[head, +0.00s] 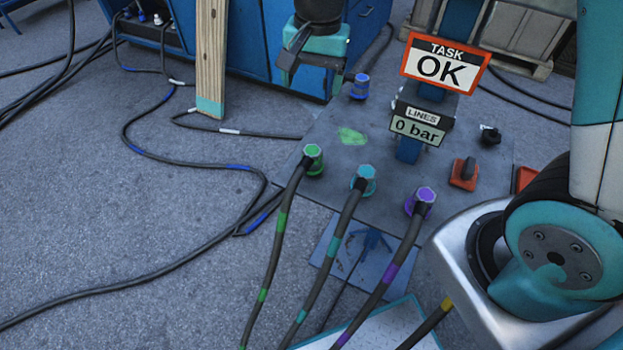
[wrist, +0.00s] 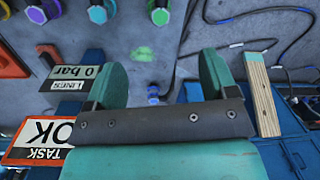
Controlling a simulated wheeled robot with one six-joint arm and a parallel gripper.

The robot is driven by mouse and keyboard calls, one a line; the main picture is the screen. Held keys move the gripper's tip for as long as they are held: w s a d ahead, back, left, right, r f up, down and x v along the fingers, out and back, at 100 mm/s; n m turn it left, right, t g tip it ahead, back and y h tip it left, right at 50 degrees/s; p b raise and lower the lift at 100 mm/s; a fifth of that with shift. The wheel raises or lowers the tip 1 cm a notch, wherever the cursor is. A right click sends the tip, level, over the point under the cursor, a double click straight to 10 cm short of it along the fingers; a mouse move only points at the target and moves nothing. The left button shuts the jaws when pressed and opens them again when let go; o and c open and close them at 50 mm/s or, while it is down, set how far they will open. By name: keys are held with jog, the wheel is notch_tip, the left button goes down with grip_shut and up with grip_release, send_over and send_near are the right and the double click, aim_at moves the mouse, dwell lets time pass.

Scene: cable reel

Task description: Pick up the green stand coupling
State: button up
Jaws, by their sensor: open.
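The green stand coupling (head: 313,158) sits upright on the grey stand plate, with a green-banded hose running from it toward the front. It shows at the top of the wrist view (wrist: 159,14). My gripper (head: 312,74) is at the top of the head view, behind and above the coupling and well apart from it. Its two teal fingers (wrist: 164,80) are spread in the wrist view, with nothing held between them. A light green patch (head: 351,136) marks the plate beside the coupling.
A teal coupling (head: 363,178) and a purple coupling (head: 424,197) stand to the right, with hoses. A blue coupling (head: 360,86) stands behind. A post carries the OK sign (head: 446,63) and 0 bar display (head: 417,130). A wooden plank (head: 211,60) stands left.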

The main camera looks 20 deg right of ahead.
aim_at(311, 151)
jog(key=w+f+m+b, duration=0.1)
jog(key=f, duration=0.5)
jog(key=w+f+m+b, duration=0.1)
jog(key=f, duration=0.6)
jog(key=w+d+f+m+b, duration=0.1)
jog(key=f, duration=0.5)
jog(key=shift+w+d+f+h, duration=0.1)
jog(key=shift+w+f+h, duration=0.05)
jog(key=shift+w+h, duration=0.2)
jog(key=shift+s+f+b, duration=0.15)
jog(key=shift+f+b, duration=0.15)
jog(key=shift+f, duration=2.85)
jog(key=c, duration=1.1)
